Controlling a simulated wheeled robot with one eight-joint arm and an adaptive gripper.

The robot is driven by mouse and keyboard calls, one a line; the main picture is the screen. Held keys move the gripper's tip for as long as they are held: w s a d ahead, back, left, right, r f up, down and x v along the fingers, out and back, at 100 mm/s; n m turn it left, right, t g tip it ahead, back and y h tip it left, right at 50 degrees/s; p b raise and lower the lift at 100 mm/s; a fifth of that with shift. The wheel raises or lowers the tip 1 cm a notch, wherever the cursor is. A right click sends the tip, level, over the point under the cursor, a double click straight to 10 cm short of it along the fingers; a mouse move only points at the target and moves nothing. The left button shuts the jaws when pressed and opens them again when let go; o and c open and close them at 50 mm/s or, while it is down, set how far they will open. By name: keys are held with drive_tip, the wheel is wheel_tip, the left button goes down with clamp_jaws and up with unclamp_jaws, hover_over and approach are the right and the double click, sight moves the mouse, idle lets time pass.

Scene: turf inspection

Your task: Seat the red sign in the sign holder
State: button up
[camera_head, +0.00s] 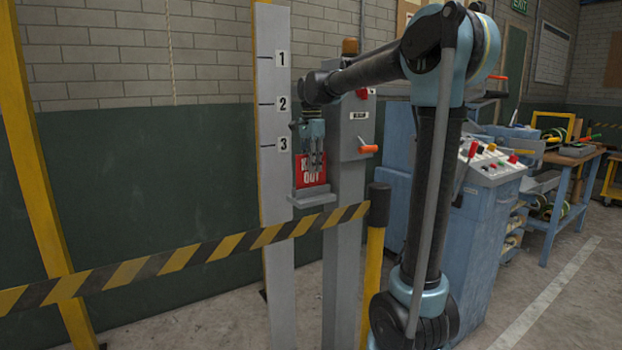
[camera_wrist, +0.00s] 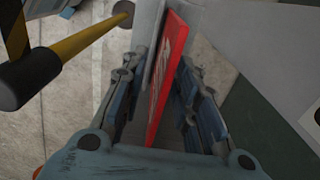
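The red sign (camera_head: 311,172) with white lettering stands upright at the grey sign holder (camera_head: 312,199), a small ledge on the numbered post. Its lower edge meets the holder or sits just behind its front lip; the exact depth is hidden. My gripper (camera_head: 312,160) points down over the sign and covers part of its upper face. In the wrist view, the red sign (camera_wrist: 168,70) runs edge-on between the fingers of my gripper (camera_wrist: 164,75). Gaps show on both sides, so the fingers look open around it. A grey plate of the holder (camera_wrist: 152,55) lies close along its left face.
A yellow-and-black striped barrier (camera_head: 180,258) crosses in front of the post, ending at a black-topped yellow post (camera_head: 377,230). A grey column with an orange handle (camera_head: 368,149) stands right of the holder. A blue console (camera_head: 480,210) is further right.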

sight(311, 175)
drive_tip(key=shift+w+f, duration=0.1)
drive_tip(key=shift+f, duration=1.4)
clamp_jaws()
drive_tip(key=shift+r, duration=0.1)
